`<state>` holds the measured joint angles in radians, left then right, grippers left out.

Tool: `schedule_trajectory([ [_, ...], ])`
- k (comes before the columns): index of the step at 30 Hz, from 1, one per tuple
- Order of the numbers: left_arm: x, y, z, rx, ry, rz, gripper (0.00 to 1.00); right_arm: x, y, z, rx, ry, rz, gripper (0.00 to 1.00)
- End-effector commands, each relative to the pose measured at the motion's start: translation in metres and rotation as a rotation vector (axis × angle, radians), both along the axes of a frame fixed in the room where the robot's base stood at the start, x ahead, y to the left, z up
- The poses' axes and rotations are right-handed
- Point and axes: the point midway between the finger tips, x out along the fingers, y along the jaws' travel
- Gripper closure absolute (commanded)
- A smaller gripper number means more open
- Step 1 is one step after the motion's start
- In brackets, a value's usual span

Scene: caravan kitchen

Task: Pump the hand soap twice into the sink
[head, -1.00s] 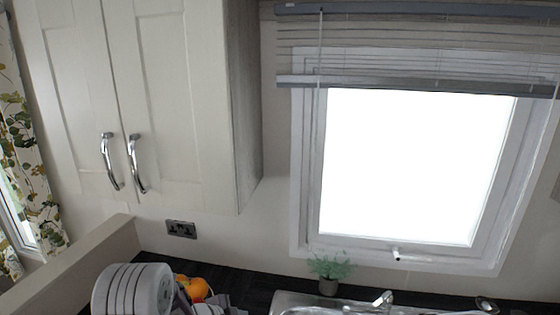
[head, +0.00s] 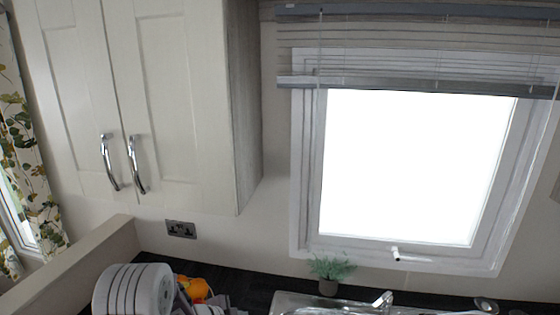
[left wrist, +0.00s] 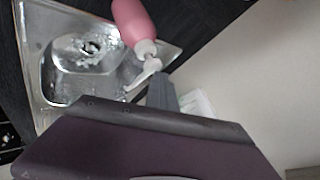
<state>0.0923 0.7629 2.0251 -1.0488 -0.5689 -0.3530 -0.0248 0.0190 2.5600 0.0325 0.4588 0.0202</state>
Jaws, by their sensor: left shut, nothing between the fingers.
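The soap bottle (left wrist: 133,20) shows pink with a white pump head (left wrist: 146,52) in the left wrist view. Its white nozzle (left wrist: 145,75) points over the steel sink (left wrist: 62,92). My left gripper (left wrist: 162,88) is shut and empty, its grey fingers close beside the pump head. I cannot tell if they touch it. In the head view only the sink's back edge (head: 290,300) and the tap (head: 383,299) show, at the bottom. The bottle cannot be made out there. My right gripper is in neither view.
A small potted plant (head: 328,286) stands behind the sink, below the window. A rack of white plates (head: 150,290) and some orange fruit (head: 196,289) are to the left on the dark counter. A pale wall (left wrist: 265,80) is at the right in the left wrist view.

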Motion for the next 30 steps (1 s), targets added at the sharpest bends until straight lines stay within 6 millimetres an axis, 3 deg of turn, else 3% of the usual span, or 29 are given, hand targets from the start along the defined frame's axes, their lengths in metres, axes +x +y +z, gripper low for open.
schedule_trajectory([
  [5,0.0,0.0,0.002,0.001,0.001,0.0,1.0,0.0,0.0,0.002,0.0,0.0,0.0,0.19],
  [20,0.0,0.0,0.061,0.0,0.0,0.0,1.0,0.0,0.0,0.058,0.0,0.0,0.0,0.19],
  [30,0.0,0.0,0.06,0.0,0.0,0.0,1.0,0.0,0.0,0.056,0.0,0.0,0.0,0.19],
])
